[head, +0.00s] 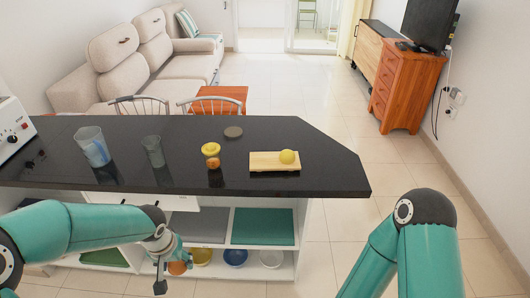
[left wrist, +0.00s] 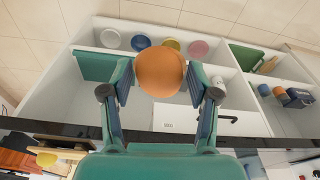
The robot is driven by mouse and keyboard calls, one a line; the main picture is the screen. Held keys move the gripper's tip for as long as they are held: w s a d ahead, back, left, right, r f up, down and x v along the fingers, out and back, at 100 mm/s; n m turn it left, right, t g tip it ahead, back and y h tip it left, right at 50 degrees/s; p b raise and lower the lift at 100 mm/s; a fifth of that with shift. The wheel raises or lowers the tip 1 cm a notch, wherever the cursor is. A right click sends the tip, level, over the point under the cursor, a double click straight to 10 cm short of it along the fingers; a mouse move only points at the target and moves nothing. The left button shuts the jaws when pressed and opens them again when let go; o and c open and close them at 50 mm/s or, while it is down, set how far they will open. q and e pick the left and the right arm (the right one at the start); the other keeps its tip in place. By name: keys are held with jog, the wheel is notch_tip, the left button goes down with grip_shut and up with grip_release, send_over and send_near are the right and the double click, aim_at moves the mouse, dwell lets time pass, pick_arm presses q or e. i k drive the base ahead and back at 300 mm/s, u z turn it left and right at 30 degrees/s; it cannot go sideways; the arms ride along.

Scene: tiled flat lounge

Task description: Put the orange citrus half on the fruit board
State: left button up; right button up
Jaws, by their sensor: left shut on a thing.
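The orange citrus half (left wrist: 160,74) sits between the fingers of my left gripper (left wrist: 160,82) in the left wrist view, rounded side showing. In the head view, the left gripper (head: 172,272) hangs low in front of the shelf below the countertop, shut on it; the orange half (head: 177,267) shows partly beside the finger. The fruit board (head: 260,165), a pale wooden rectangle, lies on the dark countertop, higher and to the right of the gripper. A yellow round fruit (head: 287,156) rests on its right part. My right gripper is out of view; only its arm shows.
On the dark countertop (head: 300,135) stand two clear glasses (head: 92,147) (head: 153,152), a yellow round thing (head: 211,149) with a small orange one (head: 214,163) before it, and a dark disc (head: 233,132). The counter's front edge overhangs the shelf, with bowls (head: 235,258) inside.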

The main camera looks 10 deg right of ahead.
aim_at(267, 160)
jog(key=u, duration=0.25)
jog(key=i, duration=0.45)
jog(key=z, duration=1.05)
